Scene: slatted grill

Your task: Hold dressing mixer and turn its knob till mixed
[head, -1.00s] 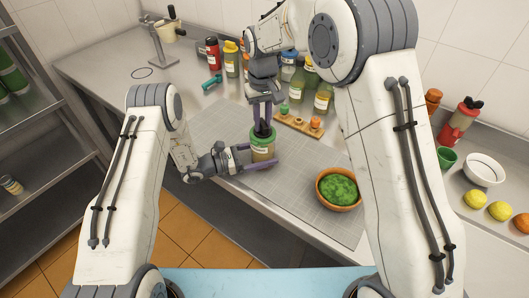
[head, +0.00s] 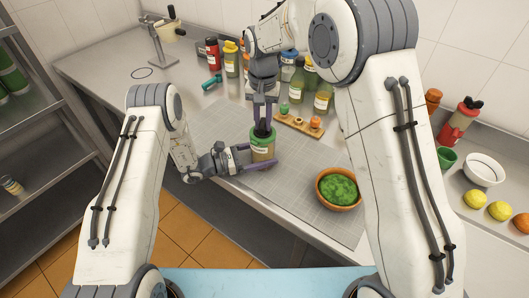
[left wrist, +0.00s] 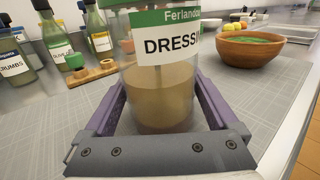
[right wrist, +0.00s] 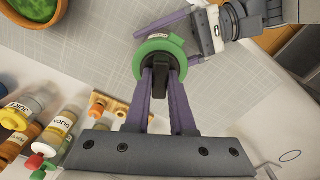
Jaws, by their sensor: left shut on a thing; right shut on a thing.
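The dressing mixer (head: 262,151) is a clear jar with a green lid and a white label, upright on the grey mat. In the left wrist view the jar (left wrist: 160,95) holds tan liquid in its lower part. My left gripper (head: 262,160) is shut around the jar, with one purple finger on each side. My right gripper (head: 262,122) points down from above and is shut on the knob at the top.
A wooden bowl of greens (head: 338,190) stands to the right on the mat. The mat's front (head: 290,195) is clear.

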